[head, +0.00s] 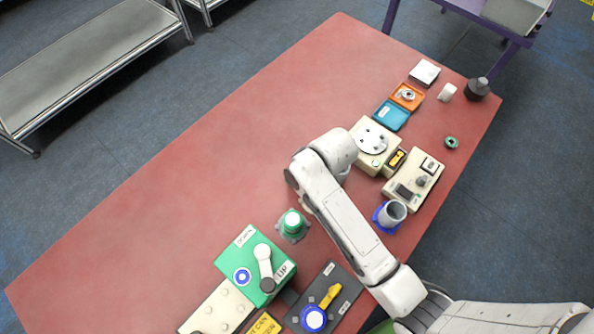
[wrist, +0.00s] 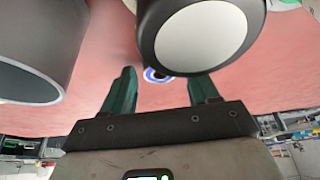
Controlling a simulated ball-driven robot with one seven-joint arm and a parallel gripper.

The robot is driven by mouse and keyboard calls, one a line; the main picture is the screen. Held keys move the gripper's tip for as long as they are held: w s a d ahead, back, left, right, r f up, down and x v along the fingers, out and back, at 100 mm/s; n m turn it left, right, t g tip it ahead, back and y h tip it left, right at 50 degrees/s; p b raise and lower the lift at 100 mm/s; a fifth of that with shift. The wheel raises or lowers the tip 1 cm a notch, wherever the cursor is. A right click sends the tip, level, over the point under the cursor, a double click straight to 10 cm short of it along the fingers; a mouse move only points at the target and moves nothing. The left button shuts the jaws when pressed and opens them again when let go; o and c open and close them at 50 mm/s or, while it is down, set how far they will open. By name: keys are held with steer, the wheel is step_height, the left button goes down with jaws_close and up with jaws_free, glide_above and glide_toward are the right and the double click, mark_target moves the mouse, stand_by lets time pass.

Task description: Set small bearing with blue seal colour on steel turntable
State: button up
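In the wrist view a small ring with a blue band and dark centre (wrist: 153,75), which looks like the blue-sealed bearing, shows against the red table, partly covered by a dark round body. My gripper (wrist: 163,80) has its two green fingers apart, with the ring seen in the gap; I cannot tell how far beyond the tips it lies. In the head view my gripper is hidden behind my arm, and I cannot make out this bearing. The steel turntable (head: 371,140) is a round disc on a cream box, right of my arm, with small dark spots on it.
A dark cylinder with a pale face (wrist: 200,38) and a grey hollow cylinder (wrist: 35,50) crowd the wrist view. Orange (head: 418,105) and teal (head: 391,116) trays, a green ring (head: 451,142) and a grey cup (head: 392,213) stand nearby. The table's left middle (head: 220,170) is clear.

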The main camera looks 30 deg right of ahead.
steer(key=c, duration=1)
steer(key=shift+r, duration=0.15)
steer(key=shift+r, duration=0.25)
step_height(320, 180, up, 2)
steer(key=shift+r+b, duration=0.25)
steer(key=shift+b, duration=0.2)
steer(key=s+d+r, duration=0.1)
steer(key=s+r, duration=0.2)
steer(key=s, duration=0.1)
steer(key=s+d+r, duration=0.1)
steer(key=s+r, duration=0.2)
steer(key=s, duration=0.2)
steer(key=s+d+r+b, duration=0.1)
steer(key=s+d+r, duration=0.1)
steer(key=s+r, duration=0.1)
steer(key=shift+s+r, duration=0.35)
steer(key=shift+s, duration=0.4)
